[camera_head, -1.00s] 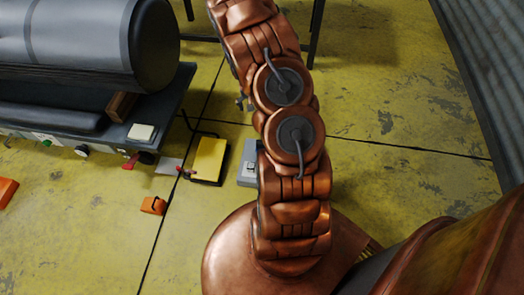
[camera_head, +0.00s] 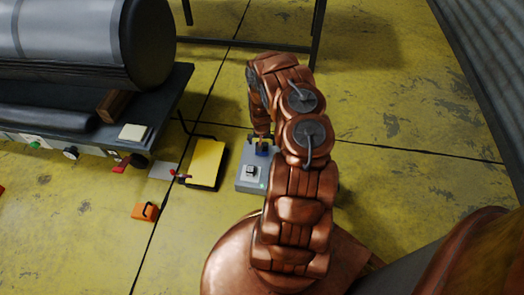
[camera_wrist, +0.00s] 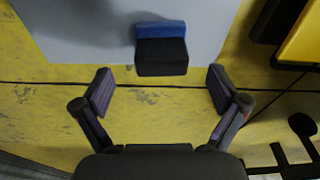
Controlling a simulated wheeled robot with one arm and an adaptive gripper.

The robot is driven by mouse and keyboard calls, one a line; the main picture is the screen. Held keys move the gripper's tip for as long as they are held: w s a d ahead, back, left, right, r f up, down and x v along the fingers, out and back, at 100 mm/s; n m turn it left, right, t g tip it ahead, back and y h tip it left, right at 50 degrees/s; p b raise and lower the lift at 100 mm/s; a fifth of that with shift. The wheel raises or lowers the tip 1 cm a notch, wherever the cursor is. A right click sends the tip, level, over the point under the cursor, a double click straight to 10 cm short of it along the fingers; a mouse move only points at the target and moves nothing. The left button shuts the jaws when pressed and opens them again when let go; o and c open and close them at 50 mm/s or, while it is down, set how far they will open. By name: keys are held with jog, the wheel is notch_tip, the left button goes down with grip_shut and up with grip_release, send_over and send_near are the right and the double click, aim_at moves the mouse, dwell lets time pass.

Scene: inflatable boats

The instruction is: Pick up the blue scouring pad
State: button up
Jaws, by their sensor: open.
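The blue scouring pad (camera_wrist: 161,30) is a small block with a blue strip on top and a black side facing me in the wrist view. It lies near the edge of a flat grey surface (camera_wrist: 80,25). My gripper (camera_wrist: 160,92) is open and empty, its two fingers apart on either side below the pad in the picture, touching nothing visible. In the head view the pad is a small blue patch (camera_head: 263,151) at the far end of the grey stand (camera_head: 245,183), partly hidden by my wrist. My gripper's tips are hard to make out there.
A small switch-like device (camera_head: 251,172) sits on the grey stand. A yellow-topped case (camera_head: 206,163) lies just left of it. An orange block (camera_head: 145,210) with a handle is further left. A dark bench (camera_head: 165,105) with a large cylinder stands at left. Floor at right is clear.

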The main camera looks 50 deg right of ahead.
jog(key=shift+w+d+f+b, duration=0.15)
jog(key=shift+f+b, duration=0.5)
jog(key=shift+f, duration=0.35)
jog(key=shift+w+d+f+b, duration=0.1)
jog(key=shift+f+b, duration=0.5)
jog(key=shift+f, duration=0.35)
jog(key=shift+w+d+f+b, duration=0.15)
jog(key=shift+f+b, duration=0.5)
jog(key=shift+f, duration=0.35)
jog(key=shift+c, duration=0.3)
jog(key=c, duration=1.2)
